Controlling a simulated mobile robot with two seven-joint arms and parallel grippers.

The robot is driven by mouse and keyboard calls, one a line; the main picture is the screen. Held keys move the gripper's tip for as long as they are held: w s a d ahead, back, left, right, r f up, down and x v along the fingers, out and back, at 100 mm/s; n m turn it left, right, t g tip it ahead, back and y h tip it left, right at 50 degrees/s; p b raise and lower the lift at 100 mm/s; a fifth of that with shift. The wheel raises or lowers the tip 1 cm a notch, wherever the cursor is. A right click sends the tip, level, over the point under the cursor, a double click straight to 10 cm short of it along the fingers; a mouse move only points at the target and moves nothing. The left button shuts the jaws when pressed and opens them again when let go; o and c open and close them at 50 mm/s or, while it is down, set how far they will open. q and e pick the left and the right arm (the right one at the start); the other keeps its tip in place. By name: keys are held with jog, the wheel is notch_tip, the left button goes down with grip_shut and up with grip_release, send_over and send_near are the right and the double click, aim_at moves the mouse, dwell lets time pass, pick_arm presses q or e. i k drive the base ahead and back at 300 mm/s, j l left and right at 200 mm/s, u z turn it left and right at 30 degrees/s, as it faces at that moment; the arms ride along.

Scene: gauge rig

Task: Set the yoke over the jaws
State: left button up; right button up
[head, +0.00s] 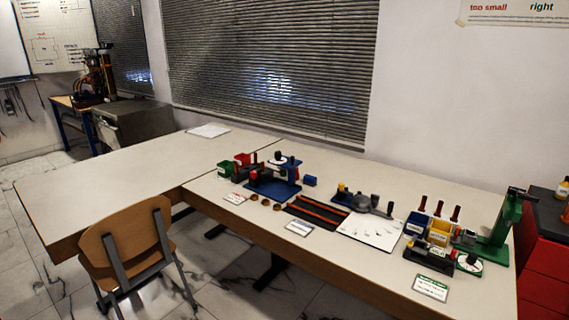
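The work table (330,249) carries small rigs, seen from some distance. A blue stand (273,190) with dark upright parts is left of the middle. A dark blue base with a grey round part and dark knobs (364,203) stands behind a white sheet (372,231). A green upright press-like stand (504,222) with a dark top is at the right end. I cannot tell which parts are the yoke and the jaws at this size. Neither of my grippers is in view.
Red and green bins (241,160) stand at the back left of the rigs, blue and yellow bins (439,232) at the right. Dark rails with red strips (316,213) lie mid-table. A wooden chair (128,250) stands in front. The left table (120,187) is mostly clear.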

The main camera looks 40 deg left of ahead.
aim_at(289, 165)
jog(key=i+j, duration=0.15)
jog(key=j, duration=0.25)
jog(key=i+j, duration=0.15)
jog(key=j, duration=0.25)
jog(key=i+j, duration=0.15)
jog(key=j, duration=0.2)
jog(key=i+j, duration=0.15)
jog(key=j, duration=0.25)
